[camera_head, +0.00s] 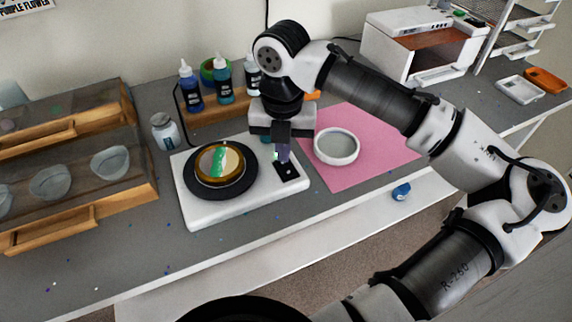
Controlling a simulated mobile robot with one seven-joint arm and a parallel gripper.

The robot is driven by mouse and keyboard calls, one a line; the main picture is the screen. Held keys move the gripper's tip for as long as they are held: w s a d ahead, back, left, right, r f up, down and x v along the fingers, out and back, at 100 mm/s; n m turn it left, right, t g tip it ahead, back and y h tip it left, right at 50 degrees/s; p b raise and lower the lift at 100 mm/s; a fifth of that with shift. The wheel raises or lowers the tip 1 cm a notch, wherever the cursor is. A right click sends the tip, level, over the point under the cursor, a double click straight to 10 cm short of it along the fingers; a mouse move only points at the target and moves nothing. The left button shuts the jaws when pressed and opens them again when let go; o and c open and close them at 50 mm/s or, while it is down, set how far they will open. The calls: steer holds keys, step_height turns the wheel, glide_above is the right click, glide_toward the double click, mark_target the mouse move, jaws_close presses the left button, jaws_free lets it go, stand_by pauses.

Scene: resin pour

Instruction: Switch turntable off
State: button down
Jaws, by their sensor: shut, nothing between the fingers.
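The turntable is a white flat base (205,213) with a round black platter (193,181) on its left part. A round gold-rimmed mould (221,164) with green and cream contents sits on the platter. A small black switch plate (287,172) is on the right part of the base. My gripper (284,160) points down right over the switch plate, its fingers shut and empty. The fingertips are at or just above the plate; I cannot tell if they touch. The fingers hide part of the switch, and its setting is too small to tell.
Several dropper bottles (223,82) stand in a wooden rack behind the turntable. A jar (165,131) stands at its left back. A white ring dish (336,147) lies on a pink mat (376,150) to the right. Wooden drawers with cups (140,190) stand at left. A blue item (401,191) lies near the front edge.

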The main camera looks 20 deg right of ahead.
steer(key=shift+f, duration=0.5)
step_height(320, 180, up, 7)
steer(key=p, duration=0.6)
stand_by(0.3)
stand_by(0.5)
